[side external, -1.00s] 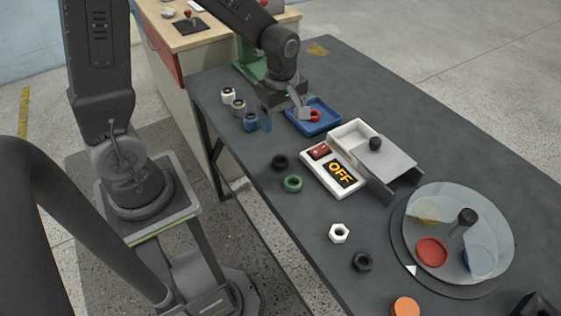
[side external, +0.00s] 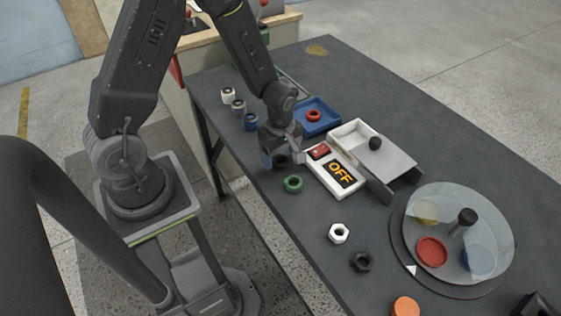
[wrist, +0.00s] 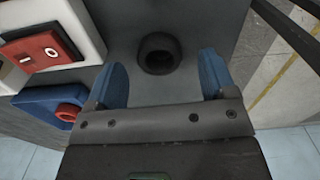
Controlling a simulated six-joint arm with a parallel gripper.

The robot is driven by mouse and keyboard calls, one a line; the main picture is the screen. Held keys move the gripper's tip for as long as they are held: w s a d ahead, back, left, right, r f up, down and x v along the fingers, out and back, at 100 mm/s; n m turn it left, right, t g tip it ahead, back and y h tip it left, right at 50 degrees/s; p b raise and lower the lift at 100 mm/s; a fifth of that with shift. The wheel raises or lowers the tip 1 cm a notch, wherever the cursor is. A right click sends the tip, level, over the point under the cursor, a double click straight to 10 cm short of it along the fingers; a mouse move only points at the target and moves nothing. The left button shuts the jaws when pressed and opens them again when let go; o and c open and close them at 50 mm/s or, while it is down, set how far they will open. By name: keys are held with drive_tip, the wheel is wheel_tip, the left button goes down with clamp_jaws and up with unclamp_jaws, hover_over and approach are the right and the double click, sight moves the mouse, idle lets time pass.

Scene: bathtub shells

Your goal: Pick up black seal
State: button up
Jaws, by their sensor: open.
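The black seal (wrist: 160,53) is a small dark ring lying flat on the grey table. In the wrist view it sits ahead of and between the two blue fingertips of my gripper (wrist: 163,78), apart from both. In the side view my gripper (side external: 281,160) is low over the table and mostly covers the black seal (side external: 282,160). My gripper is open with nothing between its fingers. I cannot tell its exact height above the seal.
A green seal (side external: 292,184) lies just in front. The white switch box (side external: 335,173) with a red rocker and an OFF display stands close on the right. A blue tray (side external: 318,113) holds a red seal (side external: 314,116). A white nut (side external: 339,233) and black nut (side external: 361,262) lie nearer the camera.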

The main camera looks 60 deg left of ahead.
drive_tip(key=shift+f, duration=0.95)
drive_tip(key=c, duration=1)
drive_tip(key=shift+r, duration=0.1)
